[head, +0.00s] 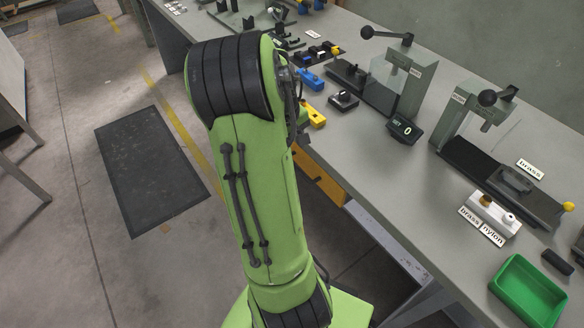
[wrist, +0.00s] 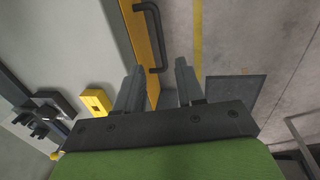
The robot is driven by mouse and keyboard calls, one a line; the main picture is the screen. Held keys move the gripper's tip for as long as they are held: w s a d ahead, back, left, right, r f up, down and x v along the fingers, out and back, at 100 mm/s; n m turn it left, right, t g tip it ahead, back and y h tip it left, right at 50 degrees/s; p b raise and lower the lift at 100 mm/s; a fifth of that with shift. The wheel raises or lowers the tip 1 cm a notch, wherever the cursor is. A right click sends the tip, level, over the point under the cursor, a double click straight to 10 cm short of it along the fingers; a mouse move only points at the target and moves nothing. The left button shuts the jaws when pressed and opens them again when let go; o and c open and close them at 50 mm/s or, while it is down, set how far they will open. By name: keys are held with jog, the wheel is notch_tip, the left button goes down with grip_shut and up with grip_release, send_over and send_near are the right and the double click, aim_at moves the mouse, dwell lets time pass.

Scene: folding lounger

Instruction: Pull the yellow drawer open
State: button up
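The yellow drawer (head: 318,178) shows under the edge of the grey bench in the head view, partly covered by my arm. Its front (wrist: 131,27) runs along the bench edge in the wrist view and looks about flush with it. A dark bar handle (wrist: 157,38) stands out from that front. My gripper (wrist: 160,66) is open, its two fingers apart with nothing between them. The handle lies beyond the fingertips in the picture, its lower end close to the left finger; I cannot tell whether they touch. In the head view my gripper is hidden behind my arm.
A dark mat (head: 150,168) lies on the floor to the left. The floor beside the drawer is clear.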

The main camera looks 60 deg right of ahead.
aim_at(298, 170)
jog(key=f+b, duration=0.1)
jog(key=f, duration=0.2)
jog(key=d+f+b, duration=0.1)
jog(key=f, duration=0.2)
jog(key=f+b, duration=0.1)
jog(key=f, duration=0.3)
jog(key=shift+s+d, duration=0.35)
grip_shut()
